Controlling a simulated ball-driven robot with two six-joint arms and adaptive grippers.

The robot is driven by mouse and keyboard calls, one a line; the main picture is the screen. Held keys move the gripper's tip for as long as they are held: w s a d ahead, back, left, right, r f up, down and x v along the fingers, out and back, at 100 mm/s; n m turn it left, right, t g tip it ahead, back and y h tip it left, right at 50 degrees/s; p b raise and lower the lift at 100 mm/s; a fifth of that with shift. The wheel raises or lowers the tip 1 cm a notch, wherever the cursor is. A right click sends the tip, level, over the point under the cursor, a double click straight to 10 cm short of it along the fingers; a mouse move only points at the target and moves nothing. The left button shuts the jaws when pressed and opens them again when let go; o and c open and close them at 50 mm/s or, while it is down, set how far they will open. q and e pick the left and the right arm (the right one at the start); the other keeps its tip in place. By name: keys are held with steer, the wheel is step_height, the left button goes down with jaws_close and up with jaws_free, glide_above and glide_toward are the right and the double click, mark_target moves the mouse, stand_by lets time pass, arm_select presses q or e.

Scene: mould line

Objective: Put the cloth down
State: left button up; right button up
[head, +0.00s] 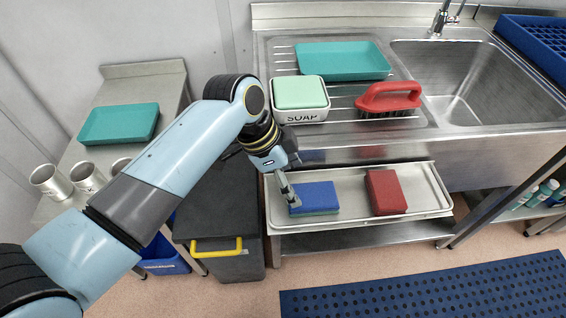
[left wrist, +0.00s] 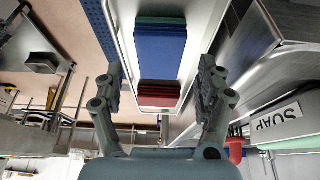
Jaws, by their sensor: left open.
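A blue folded cloth or pad (head: 318,197) with a green edge lies flat on the metal tray (head: 430,211) below the sink counter. My left gripper (head: 291,190) is at its left end, over the tray. In the left wrist view my left gripper (left wrist: 161,78) is open, its fingers apart with nothing held between them. The blue cloth (left wrist: 160,52) lies on the tray in that view, beyond the fingers. A red pad (head: 386,192) lies on the tray to the right of the blue one and also shows in the left wrist view (left wrist: 160,93). My right gripper does not show.
On the drainer above stand a soap box (head: 300,114), a red brush (head: 388,98) and a teal tray (head: 343,61). A sink (head: 467,80) is at the right. A dark bin (head: 228,250) with a yellow handle stands left of the tray. Bare tray lies between the pads.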

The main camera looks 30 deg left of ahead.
arm_select(q)
steer(key=v, duration=0.5)
stand_by(0.3)
